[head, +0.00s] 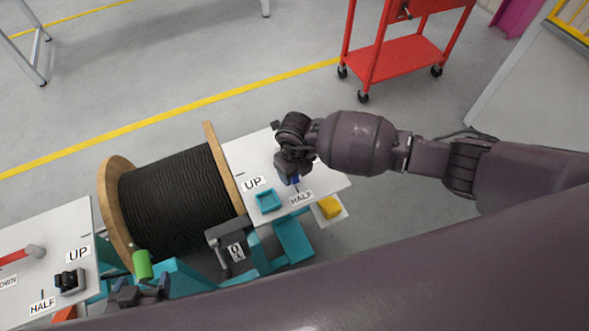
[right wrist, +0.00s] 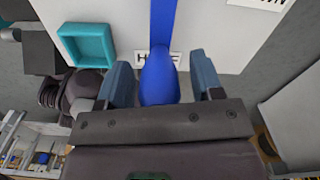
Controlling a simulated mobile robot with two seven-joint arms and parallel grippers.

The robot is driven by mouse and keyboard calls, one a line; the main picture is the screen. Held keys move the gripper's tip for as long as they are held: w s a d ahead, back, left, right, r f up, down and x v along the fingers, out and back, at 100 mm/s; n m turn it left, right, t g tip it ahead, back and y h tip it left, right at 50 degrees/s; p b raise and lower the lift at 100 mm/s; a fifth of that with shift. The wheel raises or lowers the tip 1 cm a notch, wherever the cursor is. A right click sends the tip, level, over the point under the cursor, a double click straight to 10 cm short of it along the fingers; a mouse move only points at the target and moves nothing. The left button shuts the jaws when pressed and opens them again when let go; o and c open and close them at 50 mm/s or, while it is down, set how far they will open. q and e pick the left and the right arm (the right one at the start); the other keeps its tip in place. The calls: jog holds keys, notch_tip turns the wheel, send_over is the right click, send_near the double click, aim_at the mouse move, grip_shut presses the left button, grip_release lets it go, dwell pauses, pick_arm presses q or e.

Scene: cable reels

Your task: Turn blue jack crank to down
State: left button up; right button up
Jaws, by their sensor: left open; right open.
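The blue jack crank (right wrist: 160,78) fills the middle of the right wrist view, its bar running up from a rounded grip. The grip lies between the fingers of my open right gripper (right wrist: 162,76), with a gap on each side. The bar crosses the HALF label (right wrist: 150,57) and hides part of it. In the head view only a little of the blue crank (head: 294,180) shows below my right gripper (head: 288,168). The crank's pivot is hidden. My left gripper (head: 137,293) is open at lower left, below a green cylinder (head: 142,265).
The white panel (head: 240,155) also carries an UP label (head: 253,184) and a teal tray (head: 268,201). A DOWN label (right wrist: 262,3) is partly cut off. A black cable reel (head: 175,200) stands left. Another panel (head: 40,240) has a red lever (head: 14,257).

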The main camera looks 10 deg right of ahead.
pick_arm(q)
jog(key=shift+s, duration=0.1)
pick_arm(e)
jog(key=shift+c, duration=0.6)
grip_shut()
pick_arm(q)
jog(key=shift+s+f, duration=0.25)
jog(key=shift+s, duration=0.1)
pick_arm(e)
jog(key=shift+f, duration=0.1)
pick_arm(q)
jog(key=shift+a, duration=0.1)
